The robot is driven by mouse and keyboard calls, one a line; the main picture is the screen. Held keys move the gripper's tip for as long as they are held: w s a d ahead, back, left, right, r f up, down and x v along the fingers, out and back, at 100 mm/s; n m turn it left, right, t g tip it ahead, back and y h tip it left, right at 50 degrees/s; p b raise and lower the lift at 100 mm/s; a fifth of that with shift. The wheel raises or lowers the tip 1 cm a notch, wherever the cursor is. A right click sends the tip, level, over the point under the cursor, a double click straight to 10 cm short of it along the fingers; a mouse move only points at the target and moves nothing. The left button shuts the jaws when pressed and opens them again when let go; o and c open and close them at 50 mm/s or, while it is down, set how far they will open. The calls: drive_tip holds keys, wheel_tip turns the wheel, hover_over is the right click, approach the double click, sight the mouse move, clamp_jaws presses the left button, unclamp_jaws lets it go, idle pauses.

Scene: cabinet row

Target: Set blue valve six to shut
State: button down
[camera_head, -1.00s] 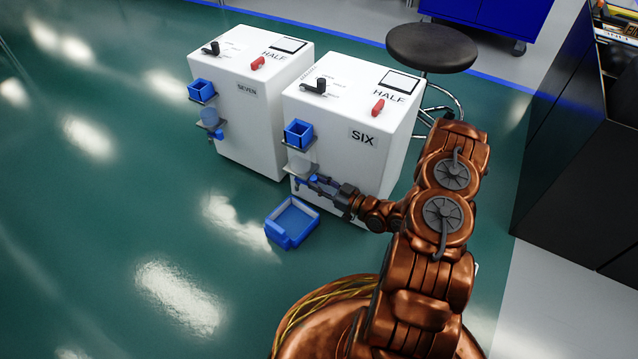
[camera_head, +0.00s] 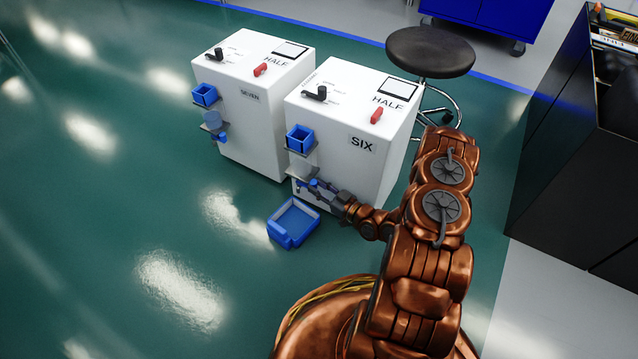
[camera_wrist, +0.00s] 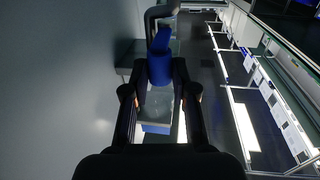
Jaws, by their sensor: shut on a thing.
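Cabinet six (camera_head: 345,150) is a white box labelled SIX, with a black lever (camera_head: 317,94) and a red handle (camera_head: 376,116) on top beside the word HALF. A blue open box (camera_head: 299,138) sits on its upper front bracket, with a lower grey bracket (camera_head: 301,171) below. My gripper (camera_head: 312,187) is low at the front of cabinet six, just under that bracket. In the wrist view my gripper (camera_wrist: 160,85) is shut on the blue valve handle (camera_wrist: 160,66), which stands between the fingertips. A grey fitting lies just beyond it.
Cabinet seven (camera_head: 250,105) stands to the left with its own blue valve (camera_head: 217,125). A blue tray (camera_head: 294,222) lies on the green floor before cabinet six. A dark stool (camera_head: 430,52) is behind, and a black cabinet (camera_head: 570,160) is right. The left floor is clear.

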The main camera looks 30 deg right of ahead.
drive_tip(key=c, duration=0.9)
unclamp_jaws()
drive_tip(key=shift+s, duration=0.1)
drive_tip(key=shift+v, duration=5.95)
drive_tip(key=shift+r, duration=0.1)
